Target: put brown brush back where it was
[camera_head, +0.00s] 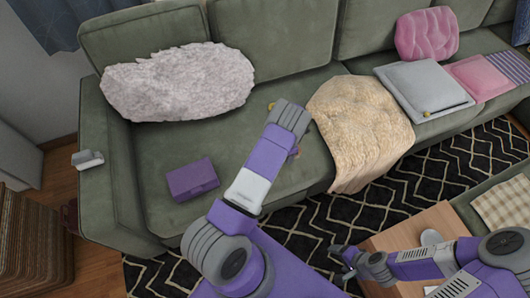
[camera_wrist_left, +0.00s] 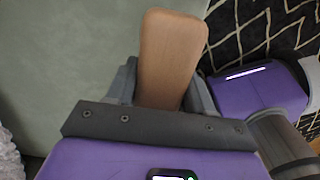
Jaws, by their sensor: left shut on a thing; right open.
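The brown brush (camera_wrist_left: 172,50) shows in the left wrist view as a flat, rounded, light-brown wooden piece. It sticks out between the fingers of my left gripper (camera_wrist_left: 163,92), which is shut on it. Green sofa fabric and part of the patterned rug lie behind it. In the head view my left arm reaches up over the sofa seat; its gripper is mostly hidden behind the wrist and I cannot make out the brush. My right gripper (camera_head: 342,262) is open and empty, beside the left edge of the wooden table (camera_head: 410,234).
The green sofa (camera_head: 160,150) holds a purple box (camera_head: 192,179), a fluffy pillow (camera_head: 178,82), a beige throw (camera_head: 360,125) and a grey cushion (camera_head: 422,88). A small grey-white object (camera_head: 87,159) sits on the left armrest. Black-and-white rug (camera_head: 355,213) lies in front.

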